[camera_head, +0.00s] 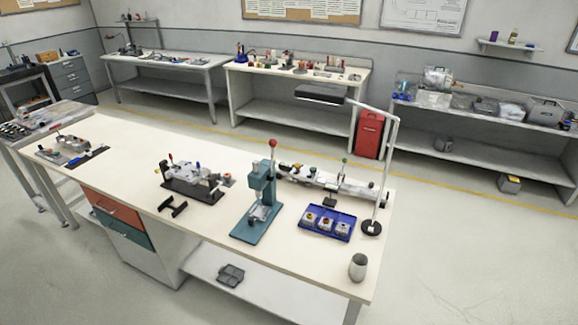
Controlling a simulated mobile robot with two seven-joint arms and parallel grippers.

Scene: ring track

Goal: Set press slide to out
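A teal press (262,185) with a red-knobbed lever stands on the near workbench, right of the middle. Its teal base plate reaches toward the bench's front edge. A small grey slide part (259,214) sits low at the front of the press; I cannot tell its exact position along its travel. Neither of my grippers is in the head view.
The workbench (130,160) also bears a black-based clamp fixture (193,182), a black stand (173,207), a blue tray (326,222) with small parts, a lamp (371,227), a grey cup (358,267) and a rail device (335,182). Open floor lies in front and right.

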